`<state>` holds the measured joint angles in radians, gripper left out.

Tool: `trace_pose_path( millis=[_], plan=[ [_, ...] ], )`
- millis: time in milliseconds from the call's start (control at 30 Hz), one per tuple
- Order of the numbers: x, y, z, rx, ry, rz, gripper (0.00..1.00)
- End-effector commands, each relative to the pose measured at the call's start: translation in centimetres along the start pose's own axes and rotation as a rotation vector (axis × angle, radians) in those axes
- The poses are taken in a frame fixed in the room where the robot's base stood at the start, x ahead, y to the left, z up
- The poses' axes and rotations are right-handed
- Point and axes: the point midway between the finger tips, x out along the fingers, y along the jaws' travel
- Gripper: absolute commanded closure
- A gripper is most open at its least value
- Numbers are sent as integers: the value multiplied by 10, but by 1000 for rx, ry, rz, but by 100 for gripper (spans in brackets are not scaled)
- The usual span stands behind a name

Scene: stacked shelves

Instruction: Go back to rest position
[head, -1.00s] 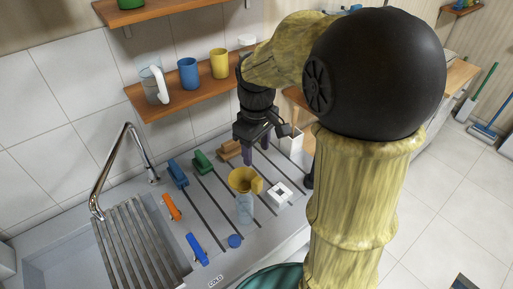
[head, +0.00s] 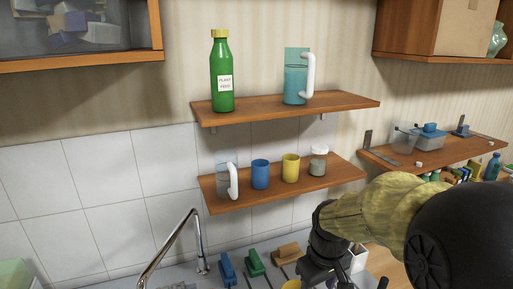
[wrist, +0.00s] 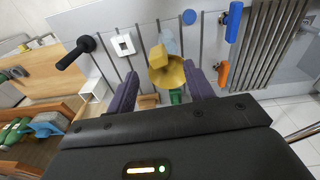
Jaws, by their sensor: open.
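My gripper (wrist: 162,72) is open in the wrist view, its two purple fingers apart with nothing held between them. A yellow funnel (wrist: 168,76) shows beyond and between the fingertips, above the counter. In the head view my arm reaches in from the right, and my gripper's body (head: 322,270) is at the bottom edge. Its fingers are cut off there. Only a sliver of the yellow funnel (head: 291,285) shows beside it.
The lower shelf (head: 285,191) holds a jug (head: 222,180), a blue cup (head: 260,174), a yellow cup (head: 291,168) and a jar (head: 318,161). The upper shelf (head: 260,110) holds a green bottle (head: 222,75) and a pitcher (head: 296,80). A faucet (head: 172,245) rises at lower left.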

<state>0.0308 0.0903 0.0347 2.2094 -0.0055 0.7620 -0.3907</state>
Motion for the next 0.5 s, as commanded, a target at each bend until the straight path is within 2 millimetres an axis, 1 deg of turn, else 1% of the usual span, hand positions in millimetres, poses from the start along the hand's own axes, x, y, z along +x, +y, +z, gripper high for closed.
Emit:
trace_pose_path(
  millis=[33, 100, 200, 333, 500],
  plan=[
    [17, -6, 12, 60, 18, 7, 48],
    [35, -12, 26, 158, 54, 18, 48],
    [54, -19, 45, 283, 100, 26, 48],
    [66, -24, 58, 380, 141, 29, 48],
    [67, -25, 60, 402, 151, 30, 48]
  ],
)
